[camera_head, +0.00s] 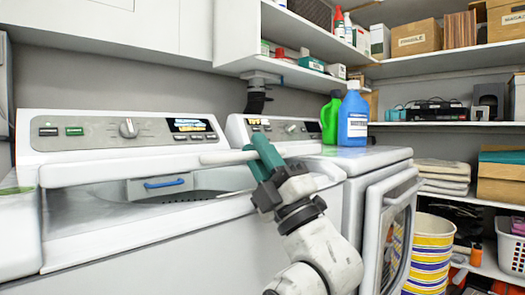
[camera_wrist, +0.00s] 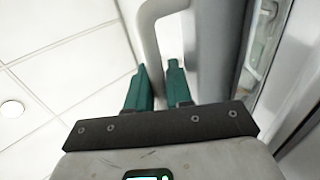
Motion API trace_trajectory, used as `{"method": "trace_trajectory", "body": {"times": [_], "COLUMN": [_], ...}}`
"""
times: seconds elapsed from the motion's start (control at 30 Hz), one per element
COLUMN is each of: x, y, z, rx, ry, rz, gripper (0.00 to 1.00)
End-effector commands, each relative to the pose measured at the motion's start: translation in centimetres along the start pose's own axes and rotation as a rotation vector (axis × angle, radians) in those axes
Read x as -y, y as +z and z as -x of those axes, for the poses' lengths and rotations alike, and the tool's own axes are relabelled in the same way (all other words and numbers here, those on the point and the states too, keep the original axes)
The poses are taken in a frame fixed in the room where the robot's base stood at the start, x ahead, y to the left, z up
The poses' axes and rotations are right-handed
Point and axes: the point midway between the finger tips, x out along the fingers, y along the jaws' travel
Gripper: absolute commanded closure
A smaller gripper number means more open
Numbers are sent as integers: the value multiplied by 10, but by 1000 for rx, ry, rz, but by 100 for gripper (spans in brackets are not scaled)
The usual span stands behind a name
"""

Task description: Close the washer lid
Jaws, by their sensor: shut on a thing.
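The white washer (camera_head: 130,250) stands at the left in the head view, with its tub opening (camera_head: 205,187) showing. Its lid (camera_head: 95,170) appears as a thin white frame tilted up above that opening; its exact angle is hard to tell. A white bar handle (camera_head: 224,157) sticks out towards my gripper (camera_head: 258,148). In the wrist view the handle (camera_wrist: 150,38) passes between the green fingers of my gripper (camera_wrist: 158,78), which is shut on it. The handle's lower end is hidden between the fingers.
A second white machine (camera_head: 360,205) with a front door stands close at the right. Green (camera_head: 330,118) and blue (camera_head: 353,118) bottles stand on its top. Shelves (camera_head: 440,123) with boxes and a striped bin (camera_head: 430,250) are at the far right.

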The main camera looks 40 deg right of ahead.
Motion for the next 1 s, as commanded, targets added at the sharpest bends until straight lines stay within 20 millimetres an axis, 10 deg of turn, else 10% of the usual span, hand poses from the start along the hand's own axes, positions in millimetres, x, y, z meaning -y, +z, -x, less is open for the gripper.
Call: {"method": "trace_trajectory", "body": {"times": [0.33, 0.37, 0.5, 1.0], "x": [-3, -3, -2, -2], "y": [0, 0, 0, 1], "z": [0, 0, 0, 20], "rx": [0, 0, 0, 1], "ry": [7, 7, 6, 4], "rz": [1, 1, 1, 1], "gripper": [100, 77, 64, 64]}}
